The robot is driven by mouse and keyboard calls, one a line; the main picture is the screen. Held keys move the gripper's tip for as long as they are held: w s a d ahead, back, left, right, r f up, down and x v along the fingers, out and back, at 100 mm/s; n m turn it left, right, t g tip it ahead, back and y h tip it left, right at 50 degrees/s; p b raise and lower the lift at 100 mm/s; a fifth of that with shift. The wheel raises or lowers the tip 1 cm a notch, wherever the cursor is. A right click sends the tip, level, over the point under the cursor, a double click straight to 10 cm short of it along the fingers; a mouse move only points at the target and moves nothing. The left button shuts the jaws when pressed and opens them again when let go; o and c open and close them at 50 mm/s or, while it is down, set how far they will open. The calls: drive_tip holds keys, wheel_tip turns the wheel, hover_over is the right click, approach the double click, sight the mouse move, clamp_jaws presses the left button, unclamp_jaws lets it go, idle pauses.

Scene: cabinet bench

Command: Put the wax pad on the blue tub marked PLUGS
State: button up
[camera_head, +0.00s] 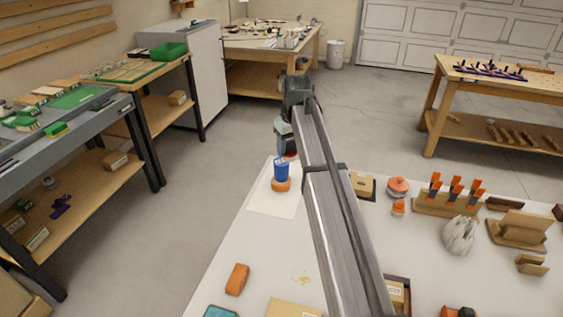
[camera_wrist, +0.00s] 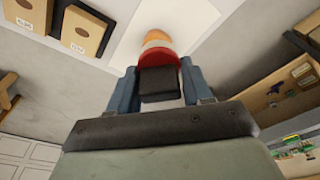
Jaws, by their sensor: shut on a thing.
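My gripper (camera_head: 289,148) is at the far end of my outstretched arm, above the back of the white bench. It is shut on a red, round-edged thing, which I take to be the wax pad (camera_head: 291,156). In the wrist view the pad (camera_wrist: 157,58) shows between the two fingers, with a dark block in front of it. I cannot tell whether pad and tub touch. The wrist view hides the tub behind the pad.
A white sheet (camera_head: 270,205) lies under the orange piece. Right of my arm are a wooden box (camera_head: 362,186), orange round pieces (camera_head: 397,187), a rack of orange-handled tools (camera_head: 445,204) and a pale bag (camera_head: 458,236). An orange block (camera_head: 237,279) lies in front; bench between is mostly clear.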

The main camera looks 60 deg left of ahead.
wheel_tip(320, 180, up, 3)
hover_over(280, 159)
drive_tip(key=shift+d+f, duration=0.15)
drive_tip(key=shift+f, duration=1.55)
drive_tip(key=shift+d+f, duration=0.15)
drive_tip(key=shift+f, duration=1.5)
drive_tip(key=shift+d+f, duration=0.15)
drive_tip(key=shift+f, duration=1.55)
drive_tip(key=shift+f, duration=0.15)
drive_tip(key=o, duration=1)
drive_tip(key=r, duration=0.4)
drive_tip(key=d+r, duration=0.1)
drive_tip(key=r, duration=0.7)
drive_tip(key=shift+d+r, duration=0.1)
drive_tip(key=shift+d, duration=0.3)
